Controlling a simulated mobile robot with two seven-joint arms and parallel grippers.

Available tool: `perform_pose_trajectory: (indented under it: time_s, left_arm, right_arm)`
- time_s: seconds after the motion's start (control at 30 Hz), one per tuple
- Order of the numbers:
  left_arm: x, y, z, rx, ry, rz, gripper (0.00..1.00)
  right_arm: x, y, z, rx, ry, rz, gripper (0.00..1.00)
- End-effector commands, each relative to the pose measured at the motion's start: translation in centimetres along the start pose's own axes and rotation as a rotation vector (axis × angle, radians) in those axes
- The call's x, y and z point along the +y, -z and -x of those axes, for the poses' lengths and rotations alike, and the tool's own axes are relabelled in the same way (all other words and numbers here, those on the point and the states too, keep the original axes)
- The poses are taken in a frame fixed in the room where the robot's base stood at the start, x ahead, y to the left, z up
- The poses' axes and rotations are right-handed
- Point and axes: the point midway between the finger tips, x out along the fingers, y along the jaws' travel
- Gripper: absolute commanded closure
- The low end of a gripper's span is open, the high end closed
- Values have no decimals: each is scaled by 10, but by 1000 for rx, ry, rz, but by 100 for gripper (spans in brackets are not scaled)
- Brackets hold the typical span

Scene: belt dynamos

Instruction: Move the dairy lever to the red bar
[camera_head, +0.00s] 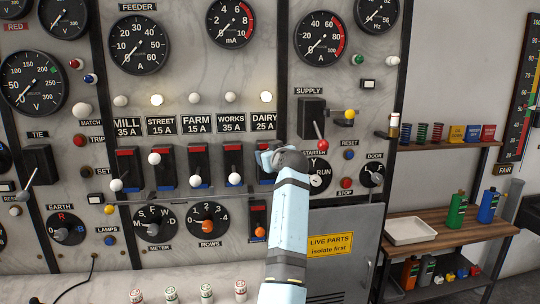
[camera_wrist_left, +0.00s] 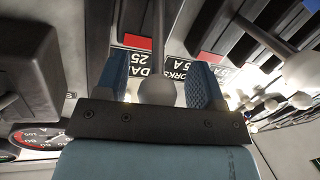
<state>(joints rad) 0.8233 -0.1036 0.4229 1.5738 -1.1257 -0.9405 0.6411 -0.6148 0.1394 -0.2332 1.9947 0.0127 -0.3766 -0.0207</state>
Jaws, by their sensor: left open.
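The dairy switch (camera_head: 268,155) is a black box under the DAIRY 25 A label, with a red bar (camera_head: 265,151) at its top. My left gripper (camera_head: 283,158) is in front of it and hides the lever's knob in the head view. In the left wrist view the lever's pale round knob (camera_wrist_left: 157,91) sits between the two blue fingers (camera_wrist_left: 158,85), which are open. I cannot tell whether either finger touches it. A red bar also shows in the left wrist view (camera_wrist_left: 138,42). My right gripper is not in view.
The works lever (camera_head: 234,178) is just left of the dairy switch, with farm, street and mill levers beyond. The red-knobbed supply lever (camera_head: 321,145) is close on the right. A rail runs below the switches. An orange-knobbed switch (camera_head: 260,232) is lower down.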

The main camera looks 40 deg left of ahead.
Motion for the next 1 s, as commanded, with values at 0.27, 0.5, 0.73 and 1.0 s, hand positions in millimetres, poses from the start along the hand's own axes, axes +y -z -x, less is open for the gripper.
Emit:
perform_pose_trajectory:
  time_s: [0.27, 0.5, 0.73, 1.0]
  left_arm:
    - [1, -4, 47, 0, -4, 2, 38]
    - [1, -3, 100, -1, -3, 2, 38]
    - [1, -2, 130, 0, -2, -1, 38]
    - [1, 0, 136, 1, -1, -1, 38]
  right_arm:
    - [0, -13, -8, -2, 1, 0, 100]
    - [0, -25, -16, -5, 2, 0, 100]
    - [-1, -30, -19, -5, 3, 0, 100]
    - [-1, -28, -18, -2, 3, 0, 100]
